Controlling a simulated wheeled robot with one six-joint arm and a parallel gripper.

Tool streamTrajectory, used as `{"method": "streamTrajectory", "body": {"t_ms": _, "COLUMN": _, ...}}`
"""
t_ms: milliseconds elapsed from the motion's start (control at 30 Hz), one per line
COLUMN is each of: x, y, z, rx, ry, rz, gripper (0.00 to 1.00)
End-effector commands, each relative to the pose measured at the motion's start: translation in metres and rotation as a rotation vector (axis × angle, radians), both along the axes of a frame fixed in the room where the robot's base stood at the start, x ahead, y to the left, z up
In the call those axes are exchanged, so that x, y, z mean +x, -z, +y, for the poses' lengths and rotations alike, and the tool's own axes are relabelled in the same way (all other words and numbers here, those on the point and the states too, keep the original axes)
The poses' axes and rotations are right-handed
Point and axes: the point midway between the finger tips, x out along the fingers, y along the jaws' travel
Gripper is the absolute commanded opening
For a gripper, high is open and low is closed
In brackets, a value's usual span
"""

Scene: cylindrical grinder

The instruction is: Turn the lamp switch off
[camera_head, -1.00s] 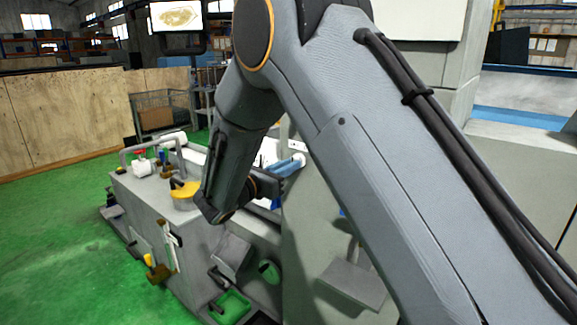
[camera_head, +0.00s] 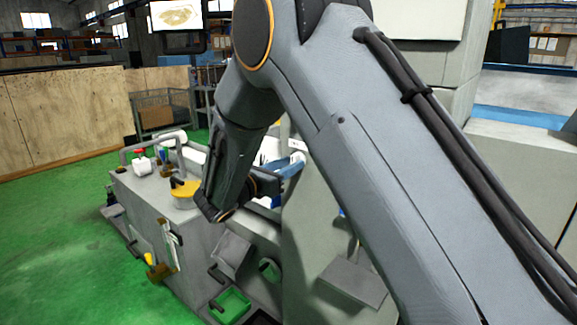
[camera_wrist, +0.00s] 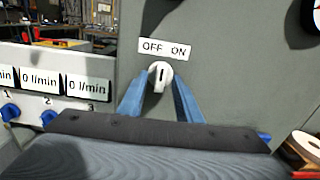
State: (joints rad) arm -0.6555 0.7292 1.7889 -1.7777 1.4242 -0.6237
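The lamp switch (camera_wrist: 160,75) is a white round knob with a dark mark on the grey panel in the wrist view. A label (camera_wrist: 165,49) above it reads OFF on the left and ON on the right. The dark mark stands roughly upright, so I cannot tell which word it points to. My gripper (camera_wrist: 160,86) has blue fingers spread apart, one on each side of the knob. I cannot tell whether they touch it. In the head view my gripper (camera_head: 289,166) shows partly behind my arm, and the switch is hidden there.
Flow displays (camera_wrist: 65,82) reading 0 l/min, with blue knobs below, sit left of the switch. A dark round part (camera_wrist: 300,22) is at upper right. The grey machine (camera_head: 150,215) has a yellow part (camera_head: 186,193) on top. Green floor is open at left.

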Motion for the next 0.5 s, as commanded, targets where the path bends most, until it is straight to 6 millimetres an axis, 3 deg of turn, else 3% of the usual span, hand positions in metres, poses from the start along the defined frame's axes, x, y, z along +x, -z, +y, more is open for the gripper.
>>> {"method": "streamTrajectory", "body": {"t_ms": 167, "x": -0.008, "y": 0.001, "z": 0.008, "rx": 0.001, "ry": -0.003, "rz": -0.001, "gripper": 0.31}}
{"method": "streamTrajectory", "body": {"t_ms": 500, "x": -0.049, "y": 0.002, "z": 0.04, "rx": -0.001, "ry": -0.003, "rz": -0.001, "gripper": 0.31}}
